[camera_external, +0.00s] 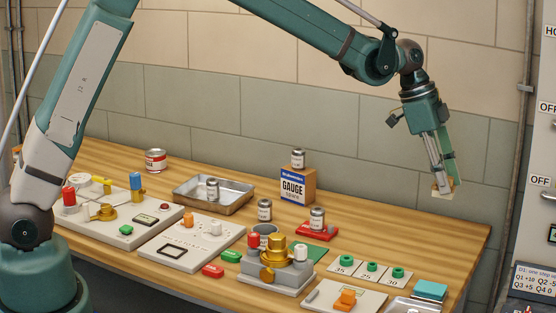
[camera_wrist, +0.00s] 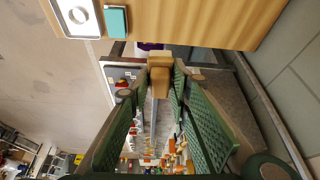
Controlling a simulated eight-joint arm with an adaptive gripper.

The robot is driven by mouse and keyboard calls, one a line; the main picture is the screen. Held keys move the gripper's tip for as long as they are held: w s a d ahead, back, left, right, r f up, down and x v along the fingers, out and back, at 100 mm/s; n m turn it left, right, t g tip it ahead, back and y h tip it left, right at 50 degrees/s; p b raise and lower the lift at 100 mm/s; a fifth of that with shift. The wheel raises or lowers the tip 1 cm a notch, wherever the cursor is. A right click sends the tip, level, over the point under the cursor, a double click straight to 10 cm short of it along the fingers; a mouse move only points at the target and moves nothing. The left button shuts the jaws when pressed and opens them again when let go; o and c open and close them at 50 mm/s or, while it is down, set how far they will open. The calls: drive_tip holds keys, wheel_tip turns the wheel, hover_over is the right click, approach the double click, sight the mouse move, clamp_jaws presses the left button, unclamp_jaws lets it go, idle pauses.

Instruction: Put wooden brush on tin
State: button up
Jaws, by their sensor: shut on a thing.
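My gripper (camera_external: 440,182) is raised above the back right end of the bench, pointing down. It is shut on a small tan wooden piece, which looks like the wooden brush (camera_external: 443,190); it also shows between the fingertips in the wrist view (camera_wrist: 160,76).
A metal tray (camera_external: 178,194) and gauge box (camera_external: 295,187) stand at the back. A brass valve block (camera_external: 277,272), control panels (camera_external: 188,241) and numbered cards (camera_external: 371,275) fill the front. A teal block (camera_external: 430,290) lies front right. The back right bench is clear.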

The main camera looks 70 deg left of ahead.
drive_tip(key=s+a+n+y+b, duration=0.1)
drive_tip(key=s+a+n, duration=0.3)
drive_tip(key=a, duration=1.3)
drive_tip(key=s+a+n+t+y+b, duration=0.15)
drive_tip(key=s+a, duration=0.55)
drive_tip(key=a, duration=1)
drive_tip(key=s+a+n+y, duration=0.1)
drive_tip(key=s+a+n, duration=0.3)
drive_tip(key=a, duration=1.4)
drive_tip(key=s+a+n+g+y+b, duration=0.1)
drive_tip(key=s+a+n, duration=0.3)
drive_tip(key=s+a, duration=1.5)
drive_tip(key=s+a+n+g+y+b, duration=0.15)
drive_tip(key=s+a+n, duration=0.25)
drive_tip(key=s+a, duration=1.5)
drive_tip(key=s+d+f+t, duration=0.1)
drive_tip(key=s+d+f, duration=0.2)
drive_tip(key=s+f, duration=0.1)
drive_tip(key=shift+s+d+f, duration=0.25)
drive_tip(key=shift+d+f, duration=0.05)
drive_tip(key=shift+f, duration=0.15)
drive_tip(key=shift+f, duration=3.15)
